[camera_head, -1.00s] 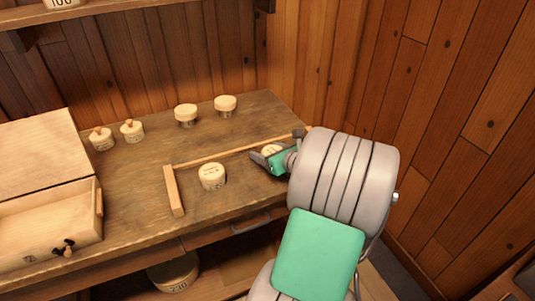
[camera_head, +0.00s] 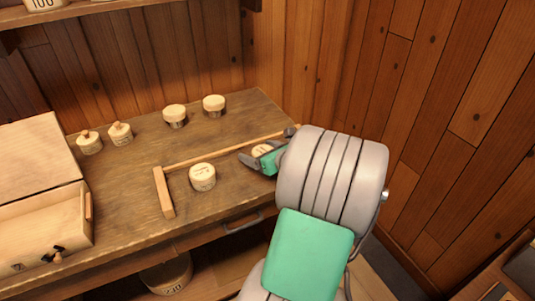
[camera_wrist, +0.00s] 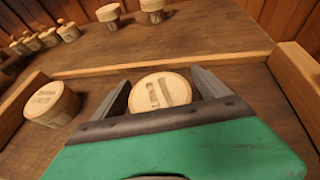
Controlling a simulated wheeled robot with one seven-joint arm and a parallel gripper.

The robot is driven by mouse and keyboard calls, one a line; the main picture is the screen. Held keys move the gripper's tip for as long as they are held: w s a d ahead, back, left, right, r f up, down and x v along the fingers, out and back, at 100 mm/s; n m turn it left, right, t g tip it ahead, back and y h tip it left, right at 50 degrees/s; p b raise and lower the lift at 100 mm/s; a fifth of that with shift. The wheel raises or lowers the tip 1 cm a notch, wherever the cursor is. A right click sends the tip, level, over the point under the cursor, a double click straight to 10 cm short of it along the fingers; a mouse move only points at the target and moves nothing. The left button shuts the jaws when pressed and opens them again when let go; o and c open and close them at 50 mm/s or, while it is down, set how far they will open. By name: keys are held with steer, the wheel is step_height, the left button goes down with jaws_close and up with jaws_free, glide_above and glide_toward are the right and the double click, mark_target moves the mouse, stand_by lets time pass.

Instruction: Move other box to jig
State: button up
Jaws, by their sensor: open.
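The jig is a wooden frame on the bench, with a long back rail (camera_head: 225,150) and a left rail (camera_head: 163,192); its right rail (camera_wrist: 296,78) shows in the wrist view. A round, pale-lidded box (camera_head: 202,176) stands inside it near the left rail, and also shows in the wrist view (camera_wrist: 52,105). A second round box (camera_wrist: 161,92), with dark marks on its lid, stands inside near the back rail. My gripper (camera_wrist: 160,82) is open, its fingers on either side of this second box. Whether they touch it I cannot tell. In the head view my arm partly hides that box (camera_head: 262,150).
Two round boxes (camera_head: 174,115) (camera_head: 214,105) stand behind the jig. An open wooden case (camera_head: 45,222) fills the bench's left end. Walls close off the back and right.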

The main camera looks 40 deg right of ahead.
steer(key=p+v, duration=0.1)
steer(key=v, duration=1)
steer(key=shift+s, duration=0.1)
steer(key=shift+c, duration=0.3)
stand_by(0.6)
